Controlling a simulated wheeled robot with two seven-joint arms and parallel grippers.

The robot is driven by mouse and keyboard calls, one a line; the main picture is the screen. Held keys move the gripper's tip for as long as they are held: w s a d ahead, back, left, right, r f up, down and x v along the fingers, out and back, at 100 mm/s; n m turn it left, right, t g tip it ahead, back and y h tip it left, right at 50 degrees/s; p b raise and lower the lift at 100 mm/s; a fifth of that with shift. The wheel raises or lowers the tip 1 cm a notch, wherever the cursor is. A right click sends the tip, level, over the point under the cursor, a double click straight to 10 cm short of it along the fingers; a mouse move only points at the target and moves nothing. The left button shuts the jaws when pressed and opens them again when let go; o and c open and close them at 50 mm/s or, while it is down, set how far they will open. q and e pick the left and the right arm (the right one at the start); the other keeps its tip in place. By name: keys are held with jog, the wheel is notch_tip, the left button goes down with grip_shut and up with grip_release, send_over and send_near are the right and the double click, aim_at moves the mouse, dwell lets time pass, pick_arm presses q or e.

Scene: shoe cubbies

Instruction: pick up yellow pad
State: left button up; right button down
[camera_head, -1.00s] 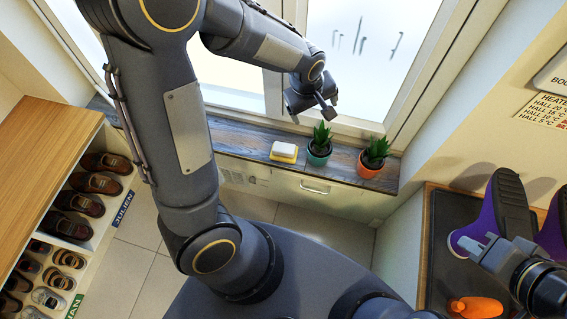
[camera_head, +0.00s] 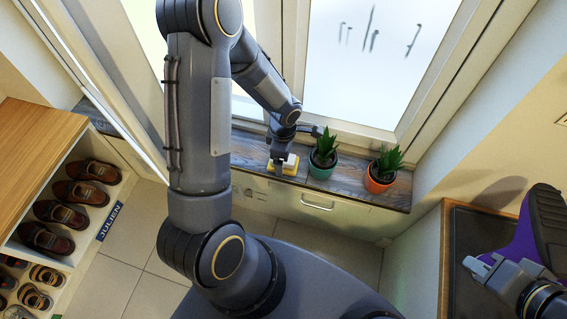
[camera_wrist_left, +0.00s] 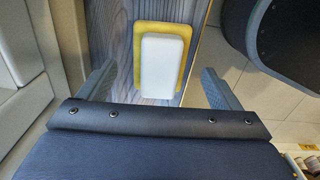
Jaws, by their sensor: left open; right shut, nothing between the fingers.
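The yellow pad (camera_head: 272,168) lies on the dark wooden window sill, with a white block (camera_head: 289,161) on top of it. In the left wrist view the yellow pad (camera_wrist_left: 184,34) shows as a border around the white block (camera_wrist_left: 160,66). My left gripper (camera_head: 283,166) is at the pad in the head view and hides part of it. In the wrist view my left gripper (camera_wrist_left: 160,88) is open, with one finger on each side of the pad and visible gaps to it. My right gripper (camera_head: 480,267) is shut and empty at the lower right.
A teal pot with a plant (camera_head: 322,160) stands close to the right of the pad, and an orange pot (camera_head: 381,175) farther right. The window is behind the sill. A purple shoe (camera_head: 525,240) stands by my right gripper. A shoe cubby (camera_head: 40,150) is at left.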

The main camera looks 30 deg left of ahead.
pick_arm(q)
notch_tip(320, 180, down, 2)
jog(key=shift+f, duration=0.25)
jog(key=c, duration=1.1)
jog(key=shift+o, duration=0.2)
jog(key=shift+r, duration=0.1)
jog(key=shift+r, duration=0.1)
